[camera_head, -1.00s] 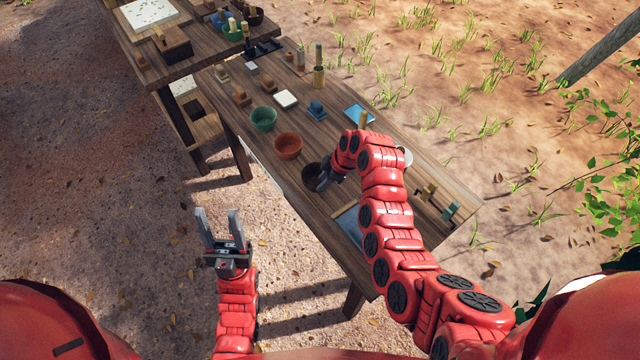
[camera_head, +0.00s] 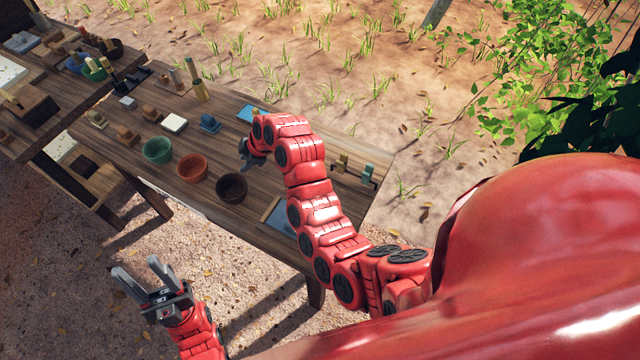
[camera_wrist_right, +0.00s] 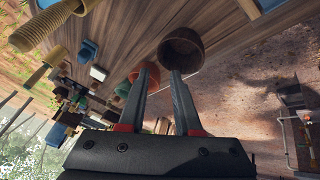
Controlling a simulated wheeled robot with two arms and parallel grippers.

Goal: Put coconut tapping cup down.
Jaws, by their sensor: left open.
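The coconut tapping cup, a dark brown bowl (camera_head: 231,188), stands upright on the wooden table (camera_head: 262,180) near its front edge. In the right wrist view the cup (camera_wrist_right: 184,50) sits just beyond my fingertips, apart from them. My right gripper (camera_head: 245,150) is behind the cup in the head view, partly hidden by my arm. In the right wrist view its two fingers (camera_wrist_right: 164,72) are parted with nothing between them. My left gripper (camera_head: 138,270) is open and empty, off the table's front side.
A terracotta bowl (camera_head: 192,168) and a green bowl (camera_head: 158,150) stand in line left of the cup. A white block (camera_head: 174,123), a blue item (camera_head: 209,122) and wooden-handled tools (camera_head: 195,80) are farther back. A blue tray (camera_head: 279,214) lies right of the cup.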

